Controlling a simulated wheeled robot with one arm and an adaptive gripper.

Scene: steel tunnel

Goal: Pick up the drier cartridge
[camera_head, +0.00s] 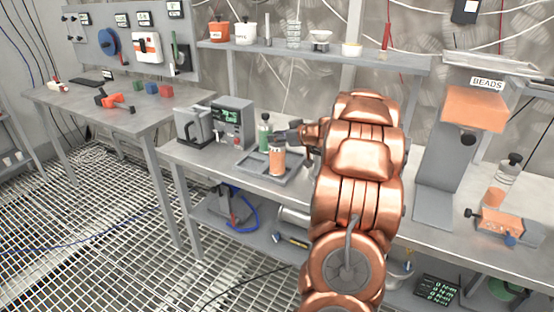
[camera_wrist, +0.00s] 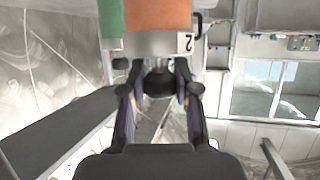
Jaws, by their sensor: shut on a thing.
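An orange cartridge (camera_head: 277,162) with a metal collar and black knob stands upright at the grey tray (camera_head: 249,169) on the middle bench. In the wrist view the orange cartridge (camera_wrist: 157,14) shows a collar marked "2". My gripper (camera_wrist: 160,88) is shut on its black knob, one finger on each side. In the head view my gripper (camera_head: 291,137) reaches it from the right, partly hidden by my copper arm. I cannot tell whether its base touches the tray. A green cartridge (camera_head: 264,136) stands just behind it; its green body (camera_wrist: 110,18) also shows in the wrist view.
A grey device with a green display (camera_head: 233,122) stands left of the tray. A shelf (camera_head: 330,60) with small containers runs behind. A bead dispenser (camera_head: 470,108) and an orange fixture (camera_head: 500,221) stand to the right. A left bench (camera_head: 140,112) holds coloured blocks.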

